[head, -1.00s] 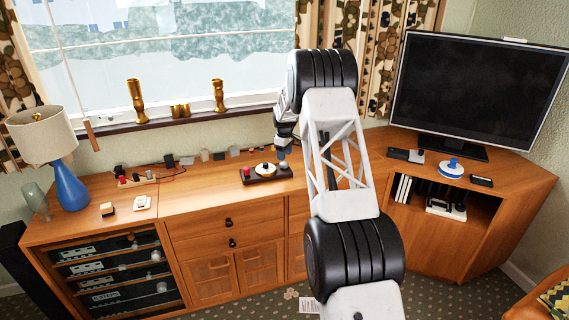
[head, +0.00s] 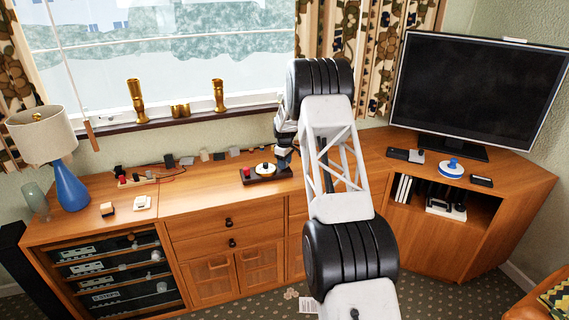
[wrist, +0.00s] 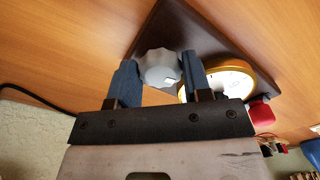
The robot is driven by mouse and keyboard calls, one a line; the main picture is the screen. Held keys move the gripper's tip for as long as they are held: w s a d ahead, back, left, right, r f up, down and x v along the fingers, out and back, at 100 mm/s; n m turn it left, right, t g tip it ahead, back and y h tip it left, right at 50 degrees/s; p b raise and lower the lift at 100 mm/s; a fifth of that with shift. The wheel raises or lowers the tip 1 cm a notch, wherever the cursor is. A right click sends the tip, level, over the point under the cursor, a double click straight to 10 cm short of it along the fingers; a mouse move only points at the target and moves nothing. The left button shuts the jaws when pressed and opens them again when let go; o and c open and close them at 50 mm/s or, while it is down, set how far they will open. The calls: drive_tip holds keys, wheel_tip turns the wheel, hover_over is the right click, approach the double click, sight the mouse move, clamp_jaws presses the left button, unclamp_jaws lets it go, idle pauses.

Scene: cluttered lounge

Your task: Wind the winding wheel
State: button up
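The winding wheel (wrist: 160,67) is a small grey lobed knob on a dark wooden base (wrist: 160,25). In the wrist view it sits between the two blue fingers of my gripper (wrist: 159,74). The finger edges appear right against its sides, but I cannot tell whether they press on it. A round gold-rimmed dial (wrist: 225,80) and a red button (wrist: 261,112) share the base. In the head view the base (head: 250,181) lies on the sideboard below the window. My gripper (head: 284,155) is over its right end, and its fingers are too small there to judge.
The wooden sideboard (head: 190,205) has clear room in front of the base. Small grey blocks and cables lie behind it. A blue lamp (head: 70,187) stands at far left. A blue-and-white round device (head: 450,168) and a television (head: 478,92) stand at right.

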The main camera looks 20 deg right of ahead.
drive_tip(key=shift+c, duration=0.9)
drive_tip(key=shift+m, duration=0.4)
drive_tip(key=m, duration=0.4)
drive_tip(key=shift+a, duration=0.1)
drive_tip(key=shift+m, duration=1.9)
drive_tip(key=o, duration=0.7)
drive_tip(key=shift+c, duration=0.2)
